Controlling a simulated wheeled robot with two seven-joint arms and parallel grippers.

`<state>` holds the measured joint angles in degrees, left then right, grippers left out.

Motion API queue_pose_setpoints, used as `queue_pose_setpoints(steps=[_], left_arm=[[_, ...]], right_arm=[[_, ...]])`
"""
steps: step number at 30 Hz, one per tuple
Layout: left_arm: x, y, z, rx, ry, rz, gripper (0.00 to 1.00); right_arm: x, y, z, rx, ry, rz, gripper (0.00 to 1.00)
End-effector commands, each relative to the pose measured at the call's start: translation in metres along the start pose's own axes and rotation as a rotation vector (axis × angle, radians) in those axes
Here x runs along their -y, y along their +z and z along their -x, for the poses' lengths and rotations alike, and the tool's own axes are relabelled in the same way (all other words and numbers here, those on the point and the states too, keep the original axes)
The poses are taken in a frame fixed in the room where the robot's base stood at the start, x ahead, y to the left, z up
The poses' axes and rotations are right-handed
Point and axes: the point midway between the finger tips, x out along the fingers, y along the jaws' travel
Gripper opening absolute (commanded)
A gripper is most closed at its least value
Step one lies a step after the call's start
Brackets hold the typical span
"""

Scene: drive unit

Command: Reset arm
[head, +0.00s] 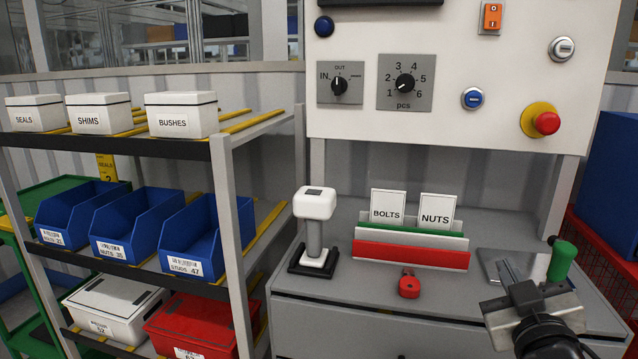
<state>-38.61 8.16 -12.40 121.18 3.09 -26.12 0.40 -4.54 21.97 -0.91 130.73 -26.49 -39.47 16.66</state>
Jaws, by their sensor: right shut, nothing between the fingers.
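My right gripper (507,272) is in the lower right, above the grey workbench. Its fingers point away from me and are shut with nothing between them. A green-handled item (562,261) stands just right of the gripper, and its lower part is partly hidden by the gripper. A grey plate (488,256) lies on the bench behind the fingers. My left gripper is not in view.
The workbench (340,290) holds a scanner on a stand (314,215), a card rack (410,253) and a red padlock-like item (409,284). A control panel (450,70) rises behind. A shelf rack (225,200) with bins stands left.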

Motion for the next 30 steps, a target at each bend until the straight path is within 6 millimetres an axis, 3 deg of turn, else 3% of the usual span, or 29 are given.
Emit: queue_pose_setpoints(steps=[1, 6, 9, 13, 15, 19, 30], left_arm=[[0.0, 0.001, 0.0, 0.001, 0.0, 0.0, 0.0], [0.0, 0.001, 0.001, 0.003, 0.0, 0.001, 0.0], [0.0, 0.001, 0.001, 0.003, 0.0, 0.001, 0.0], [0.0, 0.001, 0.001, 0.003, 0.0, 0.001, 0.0], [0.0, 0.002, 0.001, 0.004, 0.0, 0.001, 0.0], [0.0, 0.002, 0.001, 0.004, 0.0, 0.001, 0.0], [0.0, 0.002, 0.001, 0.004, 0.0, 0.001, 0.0]], right_arm=[[0.027, 0.028, 0.011, 0.062, -0.075, -0.018, 0.0], [0.113, 0.107, 0.07, 0.255, -0.319, -0.113, 0.0], [0.157, 0.143, 0.117, 0.362, -0.44, -0.188, 0.0], [0.198, 0.173, 0.176, 0.479, -0.552, -0.282, 0.0], [0.213, 0.182, 0.2, 0.523, -0.59, -0.325, 0.0], [0.227, 0.19, 0.227, 0.569, -0.627, -0.371, 0.0], [0.23, 0.191, 0.232, 0.579, -0.633, -0.381, 0.0]])
